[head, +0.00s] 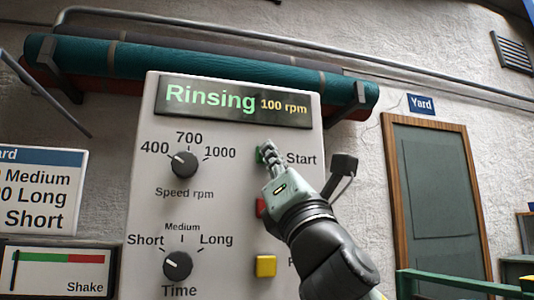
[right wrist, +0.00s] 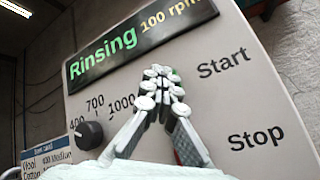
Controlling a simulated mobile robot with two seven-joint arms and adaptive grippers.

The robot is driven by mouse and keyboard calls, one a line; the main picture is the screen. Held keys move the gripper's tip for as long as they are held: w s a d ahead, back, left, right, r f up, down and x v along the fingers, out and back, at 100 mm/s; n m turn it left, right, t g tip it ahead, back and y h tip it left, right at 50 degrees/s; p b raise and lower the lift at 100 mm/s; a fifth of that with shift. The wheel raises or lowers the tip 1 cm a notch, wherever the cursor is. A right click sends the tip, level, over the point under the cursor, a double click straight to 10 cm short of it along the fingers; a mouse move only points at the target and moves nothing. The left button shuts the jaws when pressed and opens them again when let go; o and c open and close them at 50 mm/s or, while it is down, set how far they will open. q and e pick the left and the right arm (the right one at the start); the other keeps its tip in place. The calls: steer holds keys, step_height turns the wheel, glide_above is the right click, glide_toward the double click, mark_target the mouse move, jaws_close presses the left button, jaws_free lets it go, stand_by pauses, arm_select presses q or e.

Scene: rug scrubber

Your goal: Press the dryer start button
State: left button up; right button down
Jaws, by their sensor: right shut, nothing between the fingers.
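The control panel (head: 145,210) fills the middle of the head view. Its display (head: 232,101) reads "Rinsing 100 rpm". The green start button (head: 258,156) sits left of the "Start" label and is mostly hidden behind my right gripper (head: 266,151). The right gripper is shut and empty, with its fingertips over the button; I cannot tell whether they touch it. My left gripper is not in view.
Below lie a red button (head: 260,207), partly behind my gripper, and a yellow button (head: 265,266). A speed knob (head: 184,164) and a time knob (head: 177,265) are on the left. A rolled teal rug (head: 120,62) hangs behind. A door (head: 440,200) stands right.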

steer(key=shift+s, duration=0.1)
steer(key=shift+s+d, duration=0.25)
steer(key=shift+s, duration=0.45)
steer(key=s, duration=0.1)
steer(key=s+d, duration=0.1)
steer(key=s, duration=0.1)
steer(key=s+p, duration=0.1)
steer(key=shift+s+d, duration=0.3)
steer(key=shift+s, duration=0.1)
stand_by(0.7)
